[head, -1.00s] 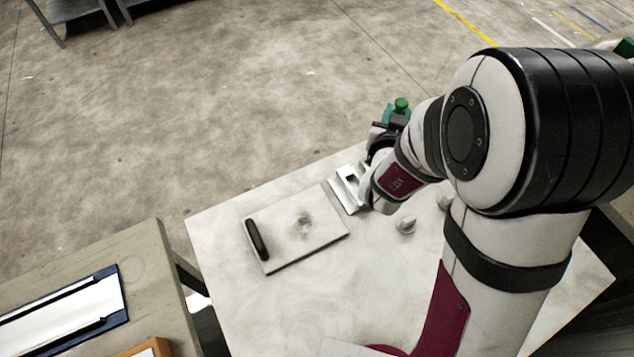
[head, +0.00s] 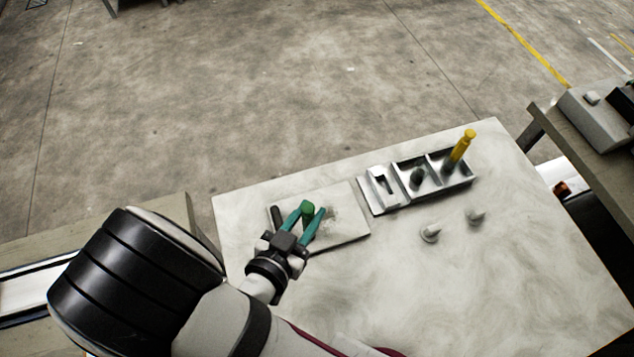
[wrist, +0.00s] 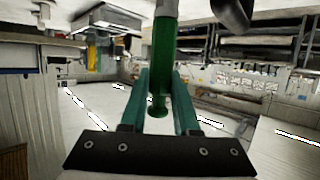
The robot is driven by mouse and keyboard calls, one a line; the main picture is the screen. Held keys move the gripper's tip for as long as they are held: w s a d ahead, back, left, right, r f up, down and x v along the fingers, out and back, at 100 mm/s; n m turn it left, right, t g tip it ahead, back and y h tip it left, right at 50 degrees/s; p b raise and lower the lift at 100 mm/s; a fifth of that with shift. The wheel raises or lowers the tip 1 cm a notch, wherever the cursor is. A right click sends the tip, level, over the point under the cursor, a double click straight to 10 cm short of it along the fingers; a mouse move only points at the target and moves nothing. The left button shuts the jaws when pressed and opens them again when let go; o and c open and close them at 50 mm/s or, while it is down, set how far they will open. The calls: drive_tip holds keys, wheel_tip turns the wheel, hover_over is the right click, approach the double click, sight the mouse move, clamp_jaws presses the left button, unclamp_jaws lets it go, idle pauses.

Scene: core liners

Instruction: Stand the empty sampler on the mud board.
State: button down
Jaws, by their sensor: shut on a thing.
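The mud board (head: 350,230) is a pale flat slab with a dark smudge, lying on the table. Its black handle (head: 276,216) is at its left end; a dark curved piece at the top of the wrist view looks like this handle (wrist: 232,14). My gripper (head: 312,222), with teal fingers, is over the board and shut on a green sampler (head: 308,208). In the wrist view, the green sampler (wrist: 163,60) runs between the fingers, its grey end at the top edge. That end's tip is out of frame, so I cannot tell whether it touches the board.
A metal tray (head: 440,188) with compartments stands right of the board; a yellow sampler (head: 461,148) and a dark piece (head: 417,179) stand in it. A slotted metal block (head: 381,192) adjoins it. The table's front right is clear.

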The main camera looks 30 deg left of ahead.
drive_tip(key=shift+f, duration=0.25)
drive_tip(key=c, duration=0.7)
unclamp_jaws()
drive_tip(key=shift+o, duration=0.2)
drive_tip(key=shift+s+r, duration=0.25)
drive_tip(key=shift+s, duration=0.05)
drive_tip(key=v, duration=1.1)
drive_tip(key=shift+s, duration=0.15)
